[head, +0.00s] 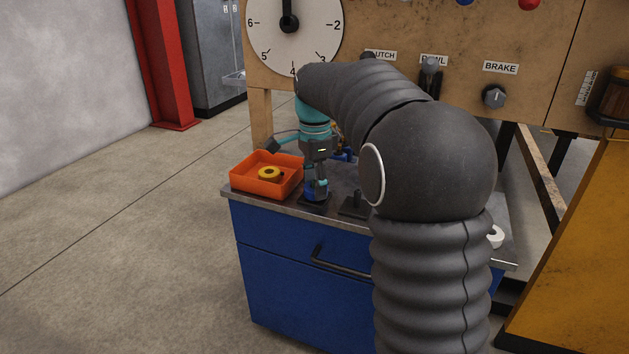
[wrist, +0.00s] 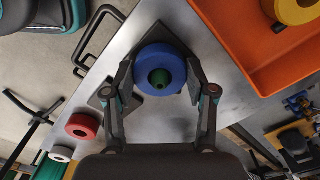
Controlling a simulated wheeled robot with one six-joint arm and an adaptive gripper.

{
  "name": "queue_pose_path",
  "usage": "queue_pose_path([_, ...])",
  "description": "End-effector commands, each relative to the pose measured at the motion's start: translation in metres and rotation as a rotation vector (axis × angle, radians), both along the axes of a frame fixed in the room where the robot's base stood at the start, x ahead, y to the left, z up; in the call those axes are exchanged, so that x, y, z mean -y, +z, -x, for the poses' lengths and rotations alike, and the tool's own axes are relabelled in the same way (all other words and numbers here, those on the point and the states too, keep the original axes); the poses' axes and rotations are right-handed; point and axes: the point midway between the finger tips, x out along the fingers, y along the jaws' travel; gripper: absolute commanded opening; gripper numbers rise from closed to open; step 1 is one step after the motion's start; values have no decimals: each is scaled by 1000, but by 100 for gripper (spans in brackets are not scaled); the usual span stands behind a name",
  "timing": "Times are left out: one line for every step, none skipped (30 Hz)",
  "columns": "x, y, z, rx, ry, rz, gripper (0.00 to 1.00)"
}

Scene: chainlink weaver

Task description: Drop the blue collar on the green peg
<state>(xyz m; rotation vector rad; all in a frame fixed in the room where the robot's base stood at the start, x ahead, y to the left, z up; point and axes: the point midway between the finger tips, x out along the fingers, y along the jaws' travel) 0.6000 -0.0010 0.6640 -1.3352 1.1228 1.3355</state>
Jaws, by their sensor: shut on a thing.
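The blue collar (wrist: 149,60) is between the two fingers of my gripper (wrist: 160,72) in the wrist view, with a finger against each side. The green peg (wrist: 160,79) shows through the collar's hole, roughly centred in it. A dark square base (wrist: 158,34) lies under the collar. In the head view my gripper (head: 316,187) points down over the bench, with the blue collar (head: 309,190) low near the dark base (head: 313,204). I cannot tell whether the collar is around the peg or just above it. The green peg is hidden in the head view.
An orange tray (head: 238,184) with a yellow collar (head: 270,174) stands left of my gripper on the metal-topped blue bench (head: 300,290). A dark peg stand (head: 356,204) is close on the right. Red (wrist: 82,126) and white (wrist: 61,153) collars show in the wrist view.

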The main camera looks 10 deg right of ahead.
Motion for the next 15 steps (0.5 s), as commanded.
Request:
queue_pose_path([0, 0, 0, 1, 0, 0, 9])
queue_pose_path([0, 0, 0, 1, 0, 0, 9])
queue_pose_path([0, 0, 0, 1, 0, 0, 9])
queue_pose_path([0, 0, 0, 1, 0, 0, 9])
queue_pose_path([0, 0, 0, 1, 0, 0, 9])
queue_pose_path([0, 0, 0, 1, 0, 0, 9])
queue_pose_path([0, 0, 0, 1, 0, 0, 63])
queue_pose_path([0, 0, 0, 1, 0, 0, 71])
queue_pose_path([0, 0, 0, 1, 0, 0, 81])
queue_pose_path([0, 0, 0, 1, 0, 0, 85])
queue_pose_path([0, 0, 0, 1, 0, 0, 85])
queue_pose_path([0, 0, 0, 1, 0, 0, 85])
queue_pose_path([0, 0, 0, 1, 0, 0, 85])
queue_pose_path([0, 0, 0, 1, 0, 0, 85])
queue_pose_path([0, 0, 0, 1, 0, 0, 85])
